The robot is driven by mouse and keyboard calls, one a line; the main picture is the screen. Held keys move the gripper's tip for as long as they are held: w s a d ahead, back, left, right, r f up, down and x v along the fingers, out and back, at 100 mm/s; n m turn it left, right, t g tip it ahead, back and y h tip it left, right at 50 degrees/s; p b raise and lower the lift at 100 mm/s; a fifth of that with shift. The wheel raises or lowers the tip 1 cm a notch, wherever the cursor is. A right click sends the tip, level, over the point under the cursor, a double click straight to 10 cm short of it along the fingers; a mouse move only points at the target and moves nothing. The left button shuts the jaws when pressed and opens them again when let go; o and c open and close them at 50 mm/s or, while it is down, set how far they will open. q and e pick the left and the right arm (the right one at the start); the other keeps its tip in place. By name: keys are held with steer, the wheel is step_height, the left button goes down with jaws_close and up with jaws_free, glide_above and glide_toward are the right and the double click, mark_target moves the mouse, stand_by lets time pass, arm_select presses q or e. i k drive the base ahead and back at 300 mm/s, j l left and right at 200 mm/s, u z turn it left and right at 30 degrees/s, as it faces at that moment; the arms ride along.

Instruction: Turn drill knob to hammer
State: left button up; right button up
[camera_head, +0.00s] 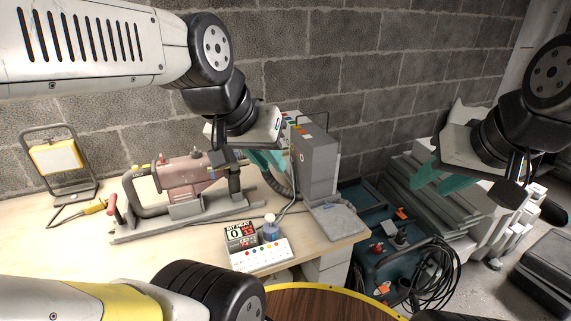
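A pinkish drill-like machine (186,175) lies on a grey stand (185,210) on the workbench, with a red-tipped handle at its left end. Small knob-like parts show on its top, but they are too small to tell which is the drill knob or how it is set. My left gripper (268,160) has teal fingers and hangs just right of the machine, in front of a grey box; its finger gap is not clear. My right gripper (428,180) is at the right, far from the machine, with its two teal fingers apart and nothing between them.
The grey box (318,160) stands behind the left gripper. A work lamp (56,158) stands at the left. The bench's left front is bare.

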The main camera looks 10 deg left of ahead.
mark_target(195, 153)
steer(key=u, duration=1.3)
steer(key=i+j+z, duration=0.1)
steer(key=i, duration=0.3)
steer(key=j, duration=0.1)
